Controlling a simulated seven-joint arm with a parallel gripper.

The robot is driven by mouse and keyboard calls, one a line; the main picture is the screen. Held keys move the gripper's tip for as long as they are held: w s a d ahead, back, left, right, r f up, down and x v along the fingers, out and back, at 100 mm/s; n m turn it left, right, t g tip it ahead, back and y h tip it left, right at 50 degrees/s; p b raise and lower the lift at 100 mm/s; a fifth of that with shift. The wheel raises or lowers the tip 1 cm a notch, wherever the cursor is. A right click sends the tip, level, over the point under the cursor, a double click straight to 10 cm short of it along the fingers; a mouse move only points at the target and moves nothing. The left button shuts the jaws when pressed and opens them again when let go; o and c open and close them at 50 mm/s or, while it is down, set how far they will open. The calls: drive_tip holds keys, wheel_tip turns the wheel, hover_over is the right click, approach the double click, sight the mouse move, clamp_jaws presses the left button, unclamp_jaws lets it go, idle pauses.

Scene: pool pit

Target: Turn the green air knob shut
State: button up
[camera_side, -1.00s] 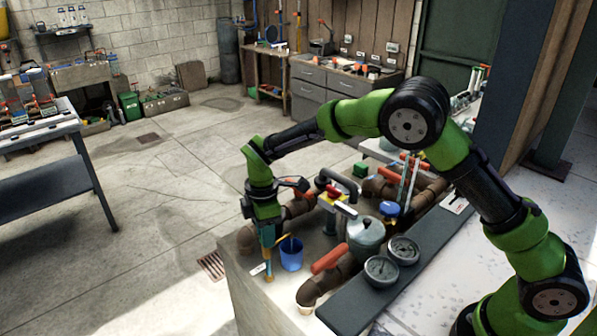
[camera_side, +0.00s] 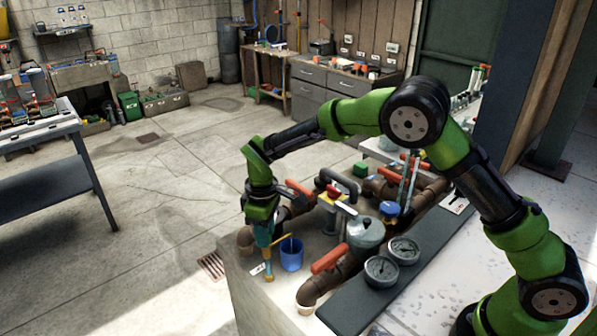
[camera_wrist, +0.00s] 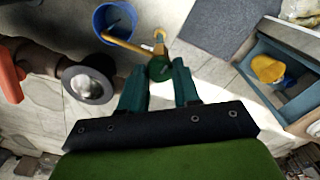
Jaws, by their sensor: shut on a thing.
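The green air knob (camera_wrist: 160,69) sits between my two teal fingertips in the wrist view, on a small brass fitting (camera_wrist: 160,42). My gripper (camera_wrist: 160,82) is shut on the knob, one finger on each side. In the side view my gripper (camera_side: 264,236) points down at the near left corner of the pit ledge, above an upright brass stem (camera_side: 268,268). The fingers hide the knob in the side view, so its turn angle cannot be told there.
A blue cup (camera_side: 291,255) with a yellow stick stands close to the right of the stem. Brown pipes with red handles (camera_side: 329,261), a grey-green pot (camera_side: 365,231) and two gauges (camera_side: 381,270) crowd the ledge further right. The floor to the left is open.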

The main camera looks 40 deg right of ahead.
drive_tip(key=m, duration=0.4)
drive_tip(key=shift+m, duration=0.3)
drive_tip(key=m, duration=0.3)
drive_tip(key=shift+m, duration=0.3)
drive_tip(key=m, duration=0.4)
drive_tip(key=shift+m, duration=1.7)
drive_tip(key=o, duration=1.1)
drive_tip(key=shift+c, duration=0.2)
wheel_tip(320, 180, up, 17)
